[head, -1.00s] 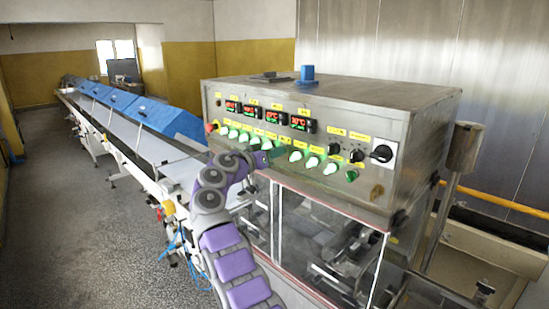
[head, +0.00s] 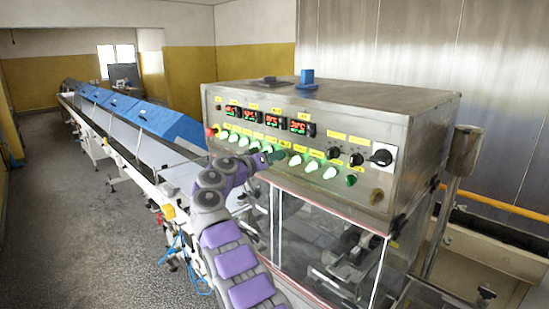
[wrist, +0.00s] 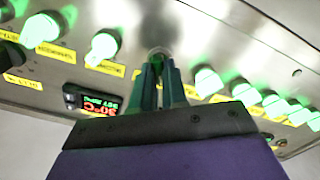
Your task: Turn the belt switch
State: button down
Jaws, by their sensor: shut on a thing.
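My gripper (head: 274,156) is at the front panel of the metal control box, in the middle of the row of switches. In the wrist view its two dark green fingers (wrist: 160,80) are shut on a switch (wrist: 158,53). Only a grey, rounded part of this switch shows between and beyond the fingertips, and it looks unlit. Its angle cannot be told. Green-lit switches stand on both sides, one of them (head: 296,160) just right of my gripper. The yellow labels are too small to read, so I cannot tell which one is marked for the belt.
The control box (head: 390,150) has red displays (head: 300,125), black knobs (head: 334,153) and a large black rotary switch (head: 381,157). Clear doors (head: 325,240) sit below it. A conveyor with blue covers (head: 170,122) runs away at left. The floor at left is clear.

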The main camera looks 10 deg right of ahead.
jog(key=c, duration=1.4)
grip_release()
jog(key=shift+w+a+f, duration=0.1)
jog(key=shift+w+a, duration=0.1)
jog(key=shift+o, duration=1.2)
jog(key=shift+a, duration=0.1)
jog(key=shift+s, duration=0.1)
jog(key=b+v, duration=0.3)
jog(key=v, duration=1.4)
jog(key=shift+a+b, duration=0.25)
jog(key=shift+b, duration=0.1)
